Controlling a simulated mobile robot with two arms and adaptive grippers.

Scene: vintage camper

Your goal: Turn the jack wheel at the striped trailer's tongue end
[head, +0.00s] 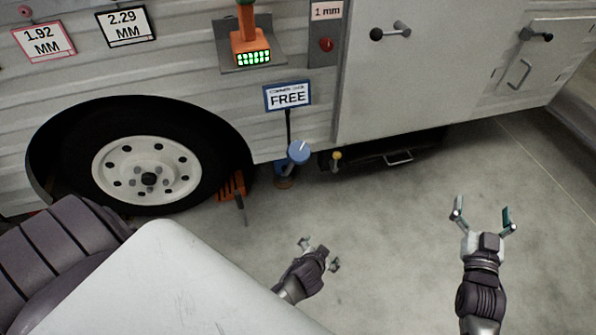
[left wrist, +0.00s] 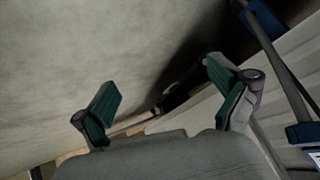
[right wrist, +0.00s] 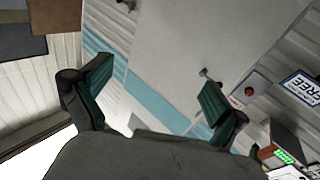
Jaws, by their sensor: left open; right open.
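A white, ribbed trailer (head: 300,110) fills the top of the head view; a teal stripe (right wrist: 150,100) shows in the right wrist view. I cannot make out a jack wheel at a tongue end. A blue round knob (head: 298,152) with a pale mark sits low on a blue post, under a sign reading FREE (head: 287,95). My left gripper (head: 320,254) is open and empty over the floor, below the knob in the picture. My right gripper (head: 482,222) is open and empty over bare floor, farther right and apart from the trailer.
A road wheel (head: 147,170) and an orange chock (head: 232,188) stand left of the blue post. A folded step (head: 398,157) hangs under the door (head: 430,60). An orange device (head: 250,46) sits on a wall shelf. The concrete floor (head: 400,220) is clear between my grippers.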

